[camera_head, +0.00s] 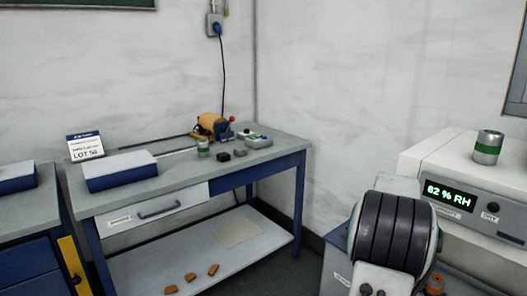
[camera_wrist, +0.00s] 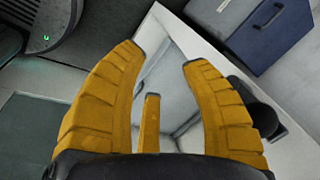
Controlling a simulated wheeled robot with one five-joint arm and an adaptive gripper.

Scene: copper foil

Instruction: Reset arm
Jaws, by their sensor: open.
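My gripper (camera_wrist: 162,60) shows in the wrist view with its yellow ribbed fingers spread apart and nothing between them. Behind the fingers is a white, open-topped box-like recess (camera_wrist: 180,90); I cannot tell how far below the fingers it lies. The gripper's fingers are not visible in the head view.
A workbench (camera_head: 125,192) holds a blue-and-white box (camera_head: 120,170), a lot sign (camera_head: 85,147), an orange-rolled device (camera_head: 210,126) and small cans and blocks. Several orange-brown pieces (camera_head: 191,277) lie on its lower shelf. A humidity unit (camera_head: 450,160) bears a green-banded can (camera_head: 487,147) at right.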

